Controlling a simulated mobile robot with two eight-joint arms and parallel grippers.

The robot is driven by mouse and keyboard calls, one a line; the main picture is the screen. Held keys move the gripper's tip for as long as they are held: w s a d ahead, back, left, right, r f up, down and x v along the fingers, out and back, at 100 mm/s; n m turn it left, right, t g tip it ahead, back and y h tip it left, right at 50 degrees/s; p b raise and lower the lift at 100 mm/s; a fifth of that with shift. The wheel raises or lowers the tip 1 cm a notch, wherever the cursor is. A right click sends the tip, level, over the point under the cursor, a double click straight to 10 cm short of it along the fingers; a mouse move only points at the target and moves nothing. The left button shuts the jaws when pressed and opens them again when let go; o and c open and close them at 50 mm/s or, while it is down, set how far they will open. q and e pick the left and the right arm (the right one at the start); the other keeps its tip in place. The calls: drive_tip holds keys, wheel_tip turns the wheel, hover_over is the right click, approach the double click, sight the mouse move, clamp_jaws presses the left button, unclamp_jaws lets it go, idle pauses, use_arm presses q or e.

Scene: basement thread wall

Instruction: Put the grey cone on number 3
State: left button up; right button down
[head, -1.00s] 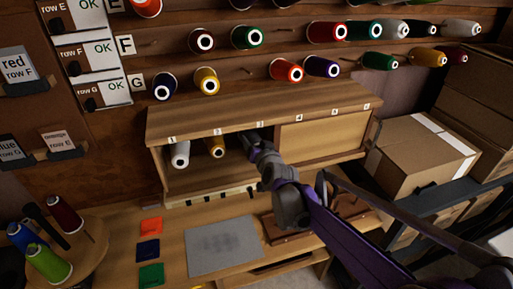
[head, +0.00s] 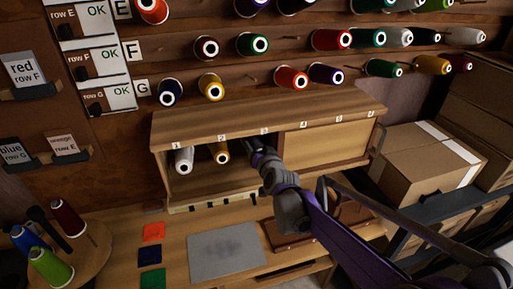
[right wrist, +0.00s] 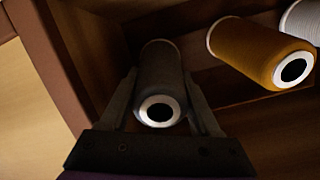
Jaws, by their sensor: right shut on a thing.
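The grey cone (right wrist: 158,75) looks dark in the right wrist view. It lies in the shadowed open part of the wooden cabinet, its white-ringed end towards the camera. My right gripper (right wrist: 160,90) has a finger on each side of it and is shut on it. In the head view my right gripper (head: 257,152) reaches into the cabinet just under the number 3 label (head: 265,131); the cone is hidden there. I cannot tell whether the cone rests on the cabinet floor. My left gripper is not in view.
A white cone (head: 184,160) lies under number 1 and a gold cone (head: 220,153) under number 2. A wooden panel (head: 325,144) closes the cabinet's right part, close beside my gripper. Cones on wall pegs are above. A grey mat (head: 227,252) lies on the bench below.

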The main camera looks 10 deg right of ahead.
drive_tip(key=shift+f, duration=0.1)
drive_tip(key=shift+c, duration=0.2)
unclamp_jaws()
drive_tip(key=shift+a, duration=0.1)
drive_tip(key=v, duration=1.1)
drive_tip(key=s+f+n+g+p, duration=0.1)
drive_tip(key=s+f+g, duration=0.4)
drive_tip(key=s, duration=0.9)
drive_tip(key=s+f+n+g+p, duration=0.2)
drive_tip(key=s+f, duration=0.7)
drive_tip(key=s, duration=0.5)
drive_tip(key=n+g, duration=0.1)
drive_tip(key=g, duration=0.1)
drive_tip(key=shift+s+f+g+h, duration=0.3)
drive_tip(key=shift+s+g, duration=0.05)
drive_tip(key=shift+g, duration=0.05)
